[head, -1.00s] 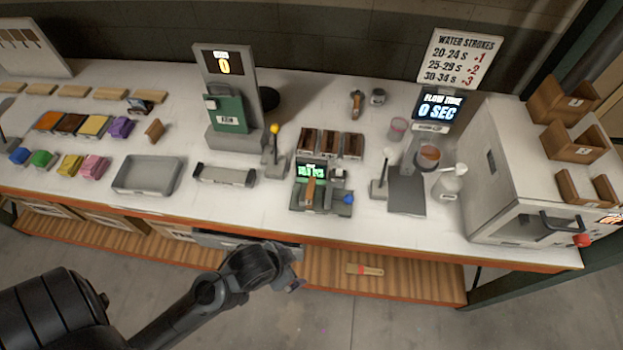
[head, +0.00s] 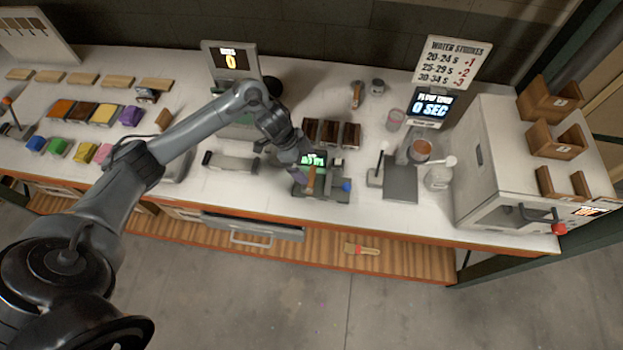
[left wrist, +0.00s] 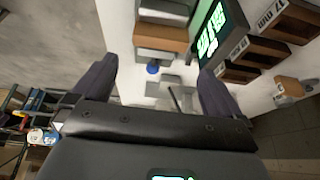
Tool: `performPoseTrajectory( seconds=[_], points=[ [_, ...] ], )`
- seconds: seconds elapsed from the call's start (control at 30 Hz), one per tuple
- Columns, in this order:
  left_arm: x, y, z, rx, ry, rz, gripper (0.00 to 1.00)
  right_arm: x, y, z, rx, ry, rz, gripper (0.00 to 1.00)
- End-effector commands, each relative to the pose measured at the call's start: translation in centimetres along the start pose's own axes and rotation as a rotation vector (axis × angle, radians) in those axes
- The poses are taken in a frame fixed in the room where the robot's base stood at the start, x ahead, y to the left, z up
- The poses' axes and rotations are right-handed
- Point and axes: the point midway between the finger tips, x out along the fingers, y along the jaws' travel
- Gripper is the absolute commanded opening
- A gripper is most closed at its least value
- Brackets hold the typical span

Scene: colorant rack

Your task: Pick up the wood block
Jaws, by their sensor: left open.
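A brown wood block (head: 311,181) sits upright on a small grey device with a green-lit screen, near the front of the bench. It also shows in the left wrist view (left wrist: 162,38), beyond the fingers and left of the screen. My left gripper (head: 299,178) hangs at the left side of this block, close to it; I cannot tell if they touch. In the left wrist view its two dark fingers (left wrist: 157,75) are spread apart with nothing between their tips. My right gripper is not in view.
The grey device (head: 335,195) has a blue knob (head: 347,186). Brown bins (head: 331,133) stand just behind it. A grey scoop-like tray (head: 230,161) lies left, and a dark pad with a lever (head: 400,184) right.

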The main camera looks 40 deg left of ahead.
Motion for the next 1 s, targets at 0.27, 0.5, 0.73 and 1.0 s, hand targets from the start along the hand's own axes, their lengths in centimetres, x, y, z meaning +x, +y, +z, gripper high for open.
performPoseTrajectory(
  seconds=[0.27, 0.5, 0.73, 1.0],
  points=[
    [2.4, -0.2, 0.7, -0.020, -0.010, 0.024, 1.00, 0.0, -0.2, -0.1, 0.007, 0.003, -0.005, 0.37],
    [4.6, -0.2, 0.8, -0.018, -0.011, 0.020, 1.00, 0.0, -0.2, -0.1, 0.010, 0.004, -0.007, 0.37],
    [6.2, 0.0, 0.9, -0.019, -0.010, 0.022, 1.00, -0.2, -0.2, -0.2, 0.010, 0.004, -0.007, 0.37],
    [9.4, 0.1, 1.2, -0.018, -0.010, 0.020, 1.00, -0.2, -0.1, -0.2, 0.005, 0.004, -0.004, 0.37]
  ],
)
